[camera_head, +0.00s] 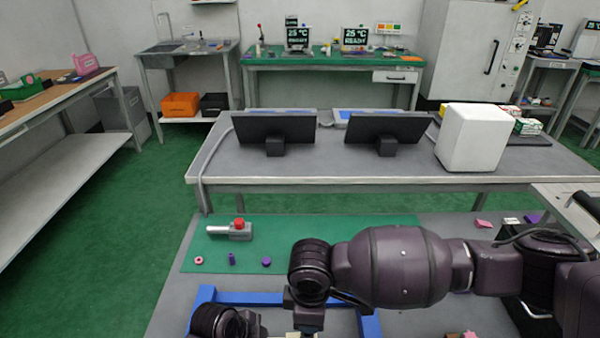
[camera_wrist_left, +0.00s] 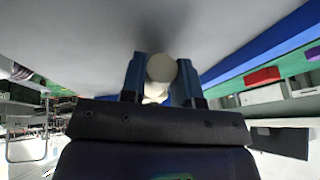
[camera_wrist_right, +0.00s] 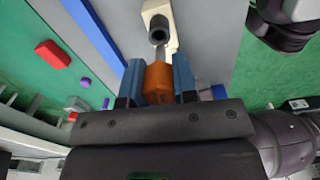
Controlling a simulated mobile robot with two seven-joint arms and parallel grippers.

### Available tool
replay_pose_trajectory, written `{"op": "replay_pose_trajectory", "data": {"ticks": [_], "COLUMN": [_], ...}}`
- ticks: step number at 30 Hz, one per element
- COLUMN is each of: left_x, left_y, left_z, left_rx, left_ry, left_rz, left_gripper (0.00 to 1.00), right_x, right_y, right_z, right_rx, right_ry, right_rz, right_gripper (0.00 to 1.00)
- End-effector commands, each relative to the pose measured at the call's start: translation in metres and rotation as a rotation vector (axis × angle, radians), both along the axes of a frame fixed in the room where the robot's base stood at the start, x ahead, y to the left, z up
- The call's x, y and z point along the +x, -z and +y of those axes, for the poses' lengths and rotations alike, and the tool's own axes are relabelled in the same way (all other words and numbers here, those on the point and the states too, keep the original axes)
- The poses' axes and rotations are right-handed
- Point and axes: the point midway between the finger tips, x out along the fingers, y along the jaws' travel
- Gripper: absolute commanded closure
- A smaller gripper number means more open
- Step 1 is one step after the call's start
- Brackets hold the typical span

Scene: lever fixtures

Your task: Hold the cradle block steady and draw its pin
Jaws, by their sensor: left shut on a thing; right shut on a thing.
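The cradle block (camera_wrist_right: 171,12) is a cream piece with a dark round socket, at the top of the right wrist view. The pin (camera_wrist_right: 158,84) has an orange grip, and a short grey shaft runs from it toward the socket; I cannot tell whether its tip is still inside. My right gripper (camera_wrist_right: 158,72) is shut on the orange grip. In the left wrist view my left gripper (camera_wrist_left: 160,72) is shut on a pale, round-ended part (camera_wrist_left: 160,67), apparently of the cradle block. In the head view my arms hide most of the block and pin.
A blue frame (camera_head: 250,297) lies on the grey table around the work spot. Behind it, a green mat (camera_head: 205,258) carries a grey fixture with a red knob (camera_head: 239,224) and small pink and purple pieces. My right arm spans the table's right side.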

Motion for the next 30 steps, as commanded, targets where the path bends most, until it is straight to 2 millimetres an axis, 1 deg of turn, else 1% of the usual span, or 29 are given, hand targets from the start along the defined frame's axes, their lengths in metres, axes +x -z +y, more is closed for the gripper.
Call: {"op": "replay_pose_trajectory", "data": {"ticks": [6,17,27,30], "left_x": [0.0,0.0,0.0,0.0], "left_y": [0.0,0.0,0.0,0.0], "left_z": [0.0,0.0,0.0,0.0], "left_rx": [0.0,0.0,0.0,0.0], "left_ry": [0.0,0.0,0.0,0.0], "left_rz": [0.0,0.0,0.0,0.0], "left_gripper": [1.0,1.0,1.0,1.0], "right_x": [0.0,0.0,0.0,0.0], "right_y": [-0.006,-0.007,-0.025,-0.026], "right_z": [0.0,0.0,0.0,0.0], "right_rx": [0.001,0.0,0.001,0.0], "right_ry": [0.0,0.0,-0.001,0.0], "right_rz": [-0.001,-0.001,-0.001,-0.001], "right_gripper": [1.0,1.0,1.0,1.0]}}
